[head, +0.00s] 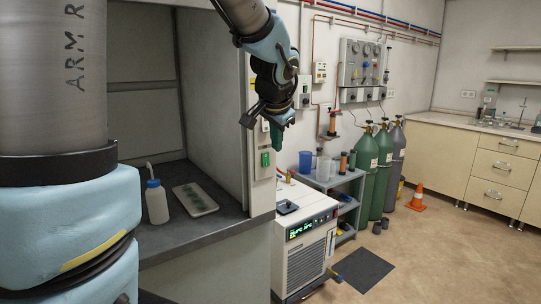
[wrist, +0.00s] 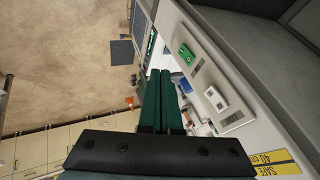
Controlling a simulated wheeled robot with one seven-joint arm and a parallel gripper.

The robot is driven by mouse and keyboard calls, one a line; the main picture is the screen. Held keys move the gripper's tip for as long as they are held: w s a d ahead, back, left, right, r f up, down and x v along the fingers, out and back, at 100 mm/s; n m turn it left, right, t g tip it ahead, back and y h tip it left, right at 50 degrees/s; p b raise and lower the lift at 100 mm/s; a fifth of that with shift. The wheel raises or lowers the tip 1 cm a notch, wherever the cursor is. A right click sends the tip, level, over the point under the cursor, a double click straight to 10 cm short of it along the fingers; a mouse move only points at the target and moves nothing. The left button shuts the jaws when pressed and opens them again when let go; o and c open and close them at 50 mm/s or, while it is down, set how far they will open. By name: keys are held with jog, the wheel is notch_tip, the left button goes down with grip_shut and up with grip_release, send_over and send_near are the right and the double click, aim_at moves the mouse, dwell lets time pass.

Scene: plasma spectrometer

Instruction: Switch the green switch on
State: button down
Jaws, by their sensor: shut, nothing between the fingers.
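The green switch (head: 265,159) sits on a pale panel on the front post of the fume hood. In the wrist view the green switch (wrist: 187,54) is on the panel up and right of my fingertips. My gripper (head: 278,143) is above and slightly right of the switch in the head view, fingers pointing down. In the wrist view my gripper (wrist: 161,73) shows its dark green fingers together, with nothing between them. The fingers appear apart from the switch. The switch's position, on or off, is too small to tell.
A wash bottle (head: 156,202) and a white tray (head: 196,199) are on the hood's worktop. A white chiller (head: 304,252) with a lit display stands below right of the panel. Gas cylinders (head: 367,165) and a cone (head: 417,199) are farther back. Open floor lies right.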

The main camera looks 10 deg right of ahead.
aim_at(268, 161)
jog(key=w+f+p, duration=0.2)
jog(key=w+f, duration=0.6)
jog(key=shift+w+a+p, duration=0.1)
jog(key=shift+p, duration=0.25)
jog(key=shift+w+a+f, duration=0.1)
jog(key=shift+w+f, duration=0.05)
jog(key=shift+w, duration=0.2)
jog(key=shift+f, duration=0.15)
jog(key=b, duration=0.3)
jog(key=shift+w+f, duration=0.15)
jog(key=shift+f, duration=0.2)
jog(key=shift+a+r+p, duration=0.1)
jog(key=shift+r+p, duration=0.25)
jog(key=shift+r, duration=0.1)
